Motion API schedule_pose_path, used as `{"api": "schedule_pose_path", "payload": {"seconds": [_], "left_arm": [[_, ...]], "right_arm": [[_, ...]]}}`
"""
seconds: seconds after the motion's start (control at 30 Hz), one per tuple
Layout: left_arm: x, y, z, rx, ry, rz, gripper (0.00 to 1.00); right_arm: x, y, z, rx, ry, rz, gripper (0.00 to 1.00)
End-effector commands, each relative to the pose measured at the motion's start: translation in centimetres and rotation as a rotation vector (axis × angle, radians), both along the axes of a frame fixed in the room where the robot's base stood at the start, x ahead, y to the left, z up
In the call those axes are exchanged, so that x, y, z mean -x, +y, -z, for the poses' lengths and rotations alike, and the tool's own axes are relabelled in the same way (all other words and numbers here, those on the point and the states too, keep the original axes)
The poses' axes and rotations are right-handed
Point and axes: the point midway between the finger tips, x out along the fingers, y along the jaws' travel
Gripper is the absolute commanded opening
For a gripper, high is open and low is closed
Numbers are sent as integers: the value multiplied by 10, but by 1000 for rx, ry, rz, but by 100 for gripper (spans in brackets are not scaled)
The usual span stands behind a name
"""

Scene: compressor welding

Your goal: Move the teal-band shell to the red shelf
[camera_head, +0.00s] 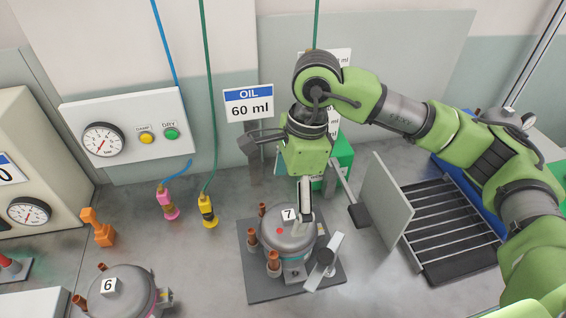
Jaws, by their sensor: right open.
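A grey domed shell (283,243) marked 7, with copper stubs and a red dot on top, stands upright on a dark square plate (258,285). A bit of teal shows low on its side. My right gripper (305,190) is open, with its fingers spread above and around the back of this shell. One finger reaches down close to the number tag; I cannot tell whether it touches. No red shelf is in view. My left gripper is not in view.
Another shell (118,292) marked 6 stands at the lower left. Pink (168,203) and yellow (208,210) hose couplings and an orange fixture (98,228) stand behind it. A slatted rack (450,225) with an upright panel (387,208) lies to the right.

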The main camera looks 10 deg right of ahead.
Motion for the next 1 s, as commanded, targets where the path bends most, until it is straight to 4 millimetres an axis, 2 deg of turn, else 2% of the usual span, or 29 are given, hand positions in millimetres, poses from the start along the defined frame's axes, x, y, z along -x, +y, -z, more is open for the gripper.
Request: {"api": "schedule_pose_path", "payload": {"seconds": [0.03,0.1,0.27,0.7,0.8,1.0], "left_arm": [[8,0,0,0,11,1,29],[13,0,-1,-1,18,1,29],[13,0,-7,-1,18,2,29],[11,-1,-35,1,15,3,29],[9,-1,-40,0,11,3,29],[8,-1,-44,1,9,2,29]], "right_arm": [[-1,-5,-2,19,-15,-5,100],[-1,-8,-1,34,-22,-9,100],[-1,-7,14,37,-19,-9,100],[0,5,96,34,-19,-8,100],[0,6,112,34,-20,-9,100],[-1,9,130,33,-21,-8,100]]}}
